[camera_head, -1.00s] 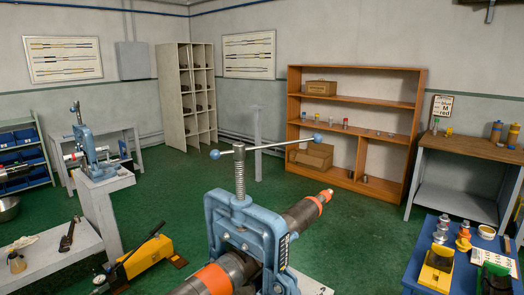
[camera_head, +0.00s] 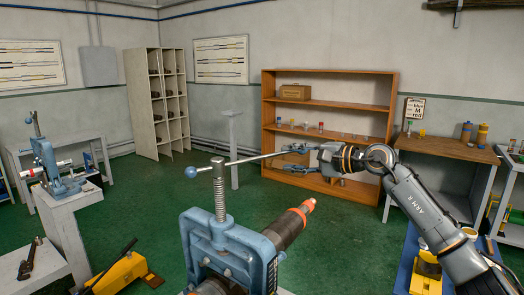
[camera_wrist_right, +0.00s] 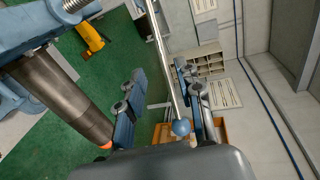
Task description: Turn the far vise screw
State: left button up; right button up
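A blue pipe vise (camera_head: 215,240) stands closest to me, clamped over a dark pipe (camera_head: 285,232) with an orange band. Its upright screw (camera_head: 219,192) carries a long thin handle bar (camera_head: 250,158) with a blue ball at its left end. A second blue vise (camera_head: 50,170) stands farther off at the left. My right gripper (camera_head: 298,160) is at the bar's right end. In the right wrist view its fingers (camera_wrist_right: 160,105) are open, with the bar (camera_wrist_right: 165,60) and its ball (camera_wrist_right: 181,127) between them, closer to the right finger. My left gripper is not in view.
An orange shelf (camera_head: 330,100) stands against the back wall behind my right gripper. A yellow hand pump (camera_head: 118,272) lies at the lower left. A workbench (camera_head: 445,150) is at the right. Green floor (camera_head: 160,210) is open between the benches.

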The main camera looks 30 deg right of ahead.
aim_at(264, 158)
jog(key=p+x, duration=0.3)
jog(key=x, duration=0.5)
jog(key=shift+w+a+r+p, duration=0.1)
jog(key=shift+w+a+p, duration=0.2)
jog(key=shift+p, duration=0.1)
jog(key=shift+w+a+f, duration=0.25)
jog(key=shift+w+a, duration=0.05)
jog(key=shift+w, duration=0.25)
jog(key=shift+c, duration=0.4)
jog(key=shift+f, duration=0.1)
grip_shut()
